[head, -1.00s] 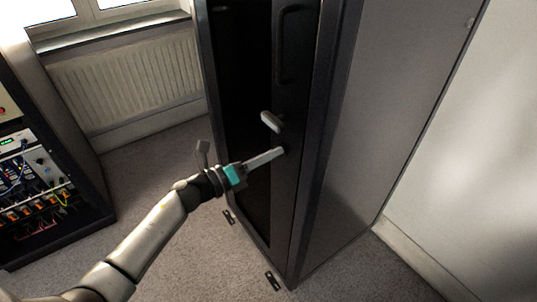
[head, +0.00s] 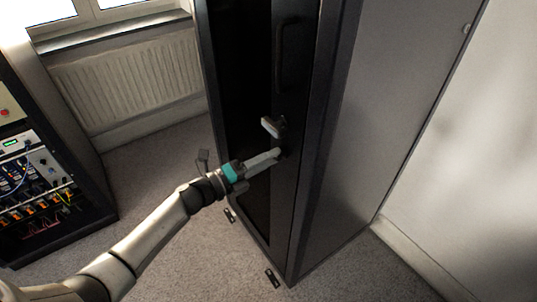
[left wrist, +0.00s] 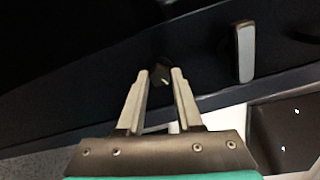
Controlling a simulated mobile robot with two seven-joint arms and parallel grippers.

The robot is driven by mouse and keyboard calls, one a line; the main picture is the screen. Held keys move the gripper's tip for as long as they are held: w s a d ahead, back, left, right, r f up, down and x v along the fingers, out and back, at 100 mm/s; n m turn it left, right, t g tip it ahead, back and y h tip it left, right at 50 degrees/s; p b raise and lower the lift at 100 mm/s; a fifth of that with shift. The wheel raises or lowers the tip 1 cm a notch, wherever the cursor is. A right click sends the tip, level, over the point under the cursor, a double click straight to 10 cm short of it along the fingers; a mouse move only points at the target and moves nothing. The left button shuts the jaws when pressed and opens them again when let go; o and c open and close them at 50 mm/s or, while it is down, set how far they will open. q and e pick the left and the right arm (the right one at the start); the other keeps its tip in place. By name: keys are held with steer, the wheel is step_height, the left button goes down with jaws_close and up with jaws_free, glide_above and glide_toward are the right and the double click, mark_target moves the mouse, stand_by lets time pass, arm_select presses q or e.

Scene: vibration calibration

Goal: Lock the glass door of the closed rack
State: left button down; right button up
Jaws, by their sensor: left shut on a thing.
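The tall black rack (head: 330,150) stands at the centre with its glass door (head: 240,110) shut. A pale lever handle (head: 271,127) sticks out from the door's frame; it also shows in the left wrist view (left wrist: 244,52). Just below it is a small round dark lock knob (left wrist: 160,76) with a light mark. My left gripper (head: 278,153) reaches the frame from the left. In the left wrist view its fingertips (left wrist: 160,72) are on either side of the knob and shut on it. The knob is mostly hidden by the fingers in the head view. My right gripper is not in view.
A long dark pull handle (head: 293,50) is higher on the door. A second rack with wired equipment (head: 35,175) stands at the left. A radiator (head: 128,80) is on the wall behind. Grey carpet (head: 160,250) lies free in front of the door.

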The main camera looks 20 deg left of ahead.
arm_select(q)
steer(key=shift+n+p, duration=1.95)
steer(key=shift+n, duration=3.95)
steer(key=c, duration=0.6)
jaws_free()
steer(key=shift+o, duration=0.2)
steer(key=p+v, duration=0.1)
steer(key=v, duration=1.4)
steer(key=shift+a, duration=0.1)
